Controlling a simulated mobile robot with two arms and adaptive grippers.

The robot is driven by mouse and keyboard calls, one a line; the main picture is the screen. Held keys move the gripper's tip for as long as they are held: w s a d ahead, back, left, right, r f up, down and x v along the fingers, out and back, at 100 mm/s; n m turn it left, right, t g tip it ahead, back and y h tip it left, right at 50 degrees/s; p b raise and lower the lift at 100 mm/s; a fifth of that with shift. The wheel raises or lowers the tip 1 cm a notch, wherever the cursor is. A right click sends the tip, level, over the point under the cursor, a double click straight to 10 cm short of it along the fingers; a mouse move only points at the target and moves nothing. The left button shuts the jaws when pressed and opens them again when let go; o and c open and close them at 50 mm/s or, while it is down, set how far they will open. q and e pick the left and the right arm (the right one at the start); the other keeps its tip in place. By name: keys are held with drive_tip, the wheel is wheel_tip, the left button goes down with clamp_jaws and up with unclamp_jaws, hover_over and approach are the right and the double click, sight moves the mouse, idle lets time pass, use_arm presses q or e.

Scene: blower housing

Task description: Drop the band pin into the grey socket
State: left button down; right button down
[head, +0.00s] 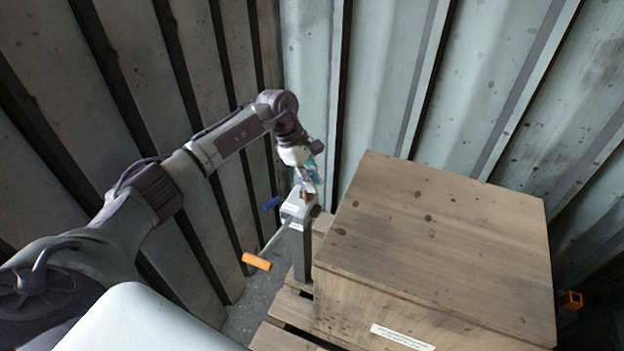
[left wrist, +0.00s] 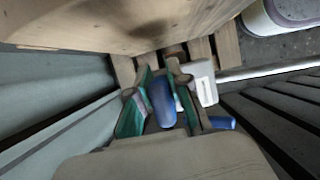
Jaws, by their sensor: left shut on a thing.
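My left gripper (head: 306,181) is at the far end of my arm, just above a pale grey block (head: 298,206) on a dark post, which appears to be the grey socket. In the left wrist view the gripper (left wrist: 165,100) has teal finger pads on both sides of a blue rounded piece (left wrist: 162,102), apparently the band pin, and is shut on it. The grey block shows in the left wrist view (left wrist: 204,82), beside and beyond the fingers. The pin's lower end and any socket opening are hidden. My right gripper is not in view.
A lever with an orange handle (head: 257,261) sticks out from the block toward the front left. A blue part (head: 272,203) is at the block's left. A large wooden crate (head: 440,235) stands close on the right. Corrugated walls (head: 400,80) close in behind.

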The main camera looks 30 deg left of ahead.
use_arm(q)
drive_tip(key=shift+f, duration=0.15)
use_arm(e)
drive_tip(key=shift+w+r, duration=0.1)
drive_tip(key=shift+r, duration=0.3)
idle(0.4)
use_arm(q)
drive_tip(key=c, duration=1)
unclamp_jaws()
wheel_tip(320, 180, up, 10)
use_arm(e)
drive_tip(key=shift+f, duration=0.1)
